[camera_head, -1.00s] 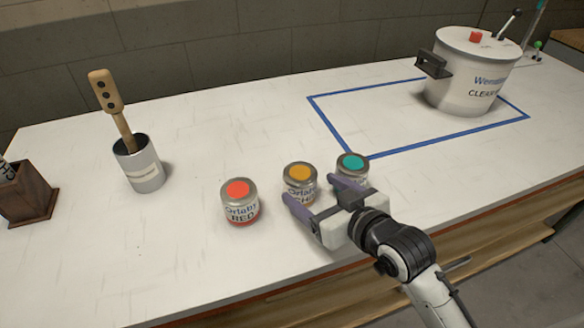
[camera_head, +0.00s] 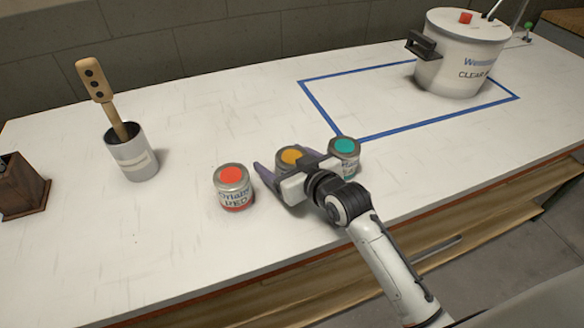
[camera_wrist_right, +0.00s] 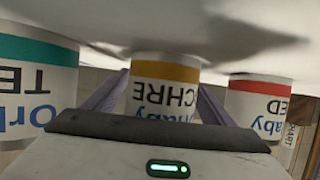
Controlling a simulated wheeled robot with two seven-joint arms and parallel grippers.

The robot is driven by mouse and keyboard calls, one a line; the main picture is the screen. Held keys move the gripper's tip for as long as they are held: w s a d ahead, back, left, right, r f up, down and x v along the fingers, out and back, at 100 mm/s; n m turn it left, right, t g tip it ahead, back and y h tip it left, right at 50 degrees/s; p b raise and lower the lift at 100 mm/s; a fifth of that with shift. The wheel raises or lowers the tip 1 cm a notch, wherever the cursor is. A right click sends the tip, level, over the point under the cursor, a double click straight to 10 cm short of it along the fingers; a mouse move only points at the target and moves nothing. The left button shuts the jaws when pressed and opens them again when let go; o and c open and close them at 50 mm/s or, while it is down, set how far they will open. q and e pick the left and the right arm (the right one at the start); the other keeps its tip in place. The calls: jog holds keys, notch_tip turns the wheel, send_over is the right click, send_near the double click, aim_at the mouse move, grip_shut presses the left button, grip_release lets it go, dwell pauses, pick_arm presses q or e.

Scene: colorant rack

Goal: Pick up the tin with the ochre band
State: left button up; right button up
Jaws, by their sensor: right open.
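The tin with the ochre band (camera_head: 289,156) stands on the white bench between the red tin (camera_head: 233,188) and the teal tin (camera_head: 345,156). My right gripper (camera_head: 283,172) is open, with one finger on each side of the ochre tin. In the right wrist view, the ochre tin (camera_wrist_right: 165,90) shows upside down between the two fingers, its label partly readable as "CHRE". The teal tin (camera_wrist_right: 38,85) is at the left there and the red tin (camera_wrist_right: 262,105) at the right, both outside the fingers. In the head view the gripper hides the ochre tin's lower part. My left gripper is not in view.
A grey cup (camera_head: 134,160) with a wooden-handled tool and a dark wooden box (camera_head: 22,190) stand at the left. A white pot (camera_head: 462,55) stands on a blue taped rectangle (camera_head: 400,133) at the back right.

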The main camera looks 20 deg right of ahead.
jog(key=c, duration=1.2)
